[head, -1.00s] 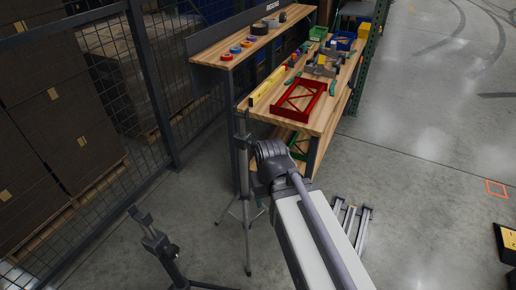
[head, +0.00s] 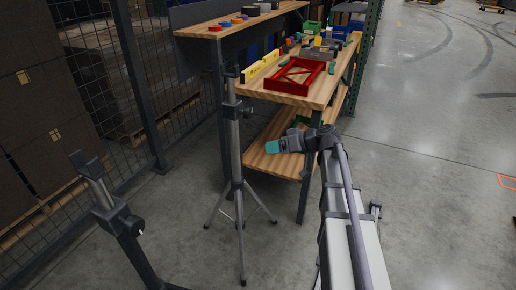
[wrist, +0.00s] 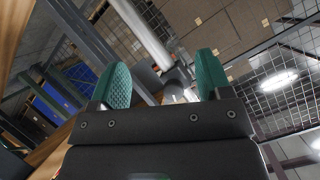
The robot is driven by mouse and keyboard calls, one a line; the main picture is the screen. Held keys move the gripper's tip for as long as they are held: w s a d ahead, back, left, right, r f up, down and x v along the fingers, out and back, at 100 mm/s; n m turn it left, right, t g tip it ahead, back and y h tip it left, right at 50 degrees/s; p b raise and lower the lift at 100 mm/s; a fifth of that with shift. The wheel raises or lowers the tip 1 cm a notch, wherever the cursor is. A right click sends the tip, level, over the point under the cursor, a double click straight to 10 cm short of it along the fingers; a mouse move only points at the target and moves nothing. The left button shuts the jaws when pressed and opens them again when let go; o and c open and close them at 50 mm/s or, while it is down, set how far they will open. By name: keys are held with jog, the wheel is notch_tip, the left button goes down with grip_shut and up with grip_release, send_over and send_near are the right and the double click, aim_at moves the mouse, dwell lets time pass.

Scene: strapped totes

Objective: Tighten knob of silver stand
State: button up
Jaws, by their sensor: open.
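The silver stand (head: 236,160) is a tripod standing upright left of my arm, with a dark collar (head: 232,110) partway up its pole. A small dark knob (head: 248,112) sticks out on the collar's right side. My gripper (head: 272,147) is right of the pole and lower than the knob in the head view, apart from the stand. In the wrist view my gripper (wrist: 164,82) is open and empty, its teal fingers spread. The silver pole (wrist: 143,32) and the dark collar area show beyond and between the fingers. The knob's exact outline is unclear there.
A black stand (head: 125,225) is at the lower left. The wooden workbench (head: 322,95), with a red frame (head: 295,76) and a yellow level (head: 262,66) on top, is close behind the silver stand. A mesh fence (head: 100,70) is at left. Open floor lies at right.

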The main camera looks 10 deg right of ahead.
aim_at(251, 114)
jog(key=w+d+r+n+t+y+p, duration=0.2)
jog(key=w+r+n+t+y, duration=0.1)
jog(key=w+r+n+t, duration=0.3)
jog(key=shift+g, duration=0.8)
jog(key=x, duration=0.6)
jog(key=r+x, duration=0.1)
jog(key=x, duration=0.3)
jog(key=shift+s+a, duration=0.25)
jog(key=shift+c, duration=0.4)
jog(key=c, duration=0.8)
jog(key=shift+c, duration=0.2)
